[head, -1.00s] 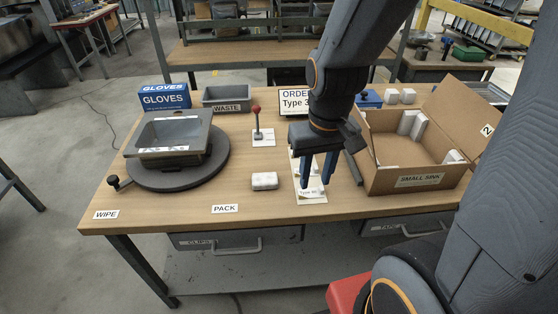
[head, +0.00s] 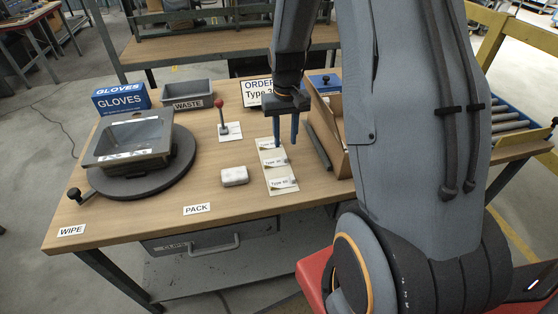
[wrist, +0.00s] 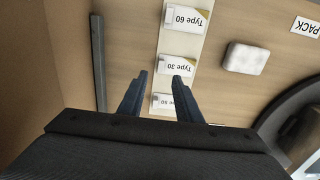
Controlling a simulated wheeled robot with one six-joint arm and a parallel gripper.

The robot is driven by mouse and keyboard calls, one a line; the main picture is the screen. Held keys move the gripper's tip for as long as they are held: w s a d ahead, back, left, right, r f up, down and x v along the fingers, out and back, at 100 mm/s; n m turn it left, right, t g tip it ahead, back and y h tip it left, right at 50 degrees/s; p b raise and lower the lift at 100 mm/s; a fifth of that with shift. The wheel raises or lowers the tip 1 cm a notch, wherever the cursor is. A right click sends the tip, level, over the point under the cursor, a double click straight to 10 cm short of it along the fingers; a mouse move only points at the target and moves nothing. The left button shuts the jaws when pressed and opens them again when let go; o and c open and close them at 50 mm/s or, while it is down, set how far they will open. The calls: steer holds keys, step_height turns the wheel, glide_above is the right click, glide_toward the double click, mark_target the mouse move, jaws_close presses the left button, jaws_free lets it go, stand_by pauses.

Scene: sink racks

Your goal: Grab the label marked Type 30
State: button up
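The label marked Type 30 (wrist: 177,67) is the middle one of three white labels on a pale strip (wrist: 184,42). In the head view the middle label (head: 275,160) lies flat on the table. My gripper (head: 286,143) is open and empty, above the far part of the strip. In the wrist view my gripper (wrist: 164,77) has its right fingertip overlapping the lower edge of the Type 30 label in the picture. Its left fingertip is left of the label. The Type 60 label (wrist: 186,17) is above it; the third label (wrist: 164,102) is partly behind the fingers.
A white block (head: 234,176) lies left of the strip. A red-topped lever (head: 221,117) stands behind it. A dark bar (head: 318,146) and a cardboard box (head: 329,128) are to the right. A grey sink (head: 128,142) sits on a turntable at left.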

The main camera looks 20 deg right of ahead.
mark_target(285, 155)
steer(key=shift+f+p, duration=1.05)
steer(key=shift+f, duration=2)
steer(key=shift+c, duration=0.2)
jaws_close()
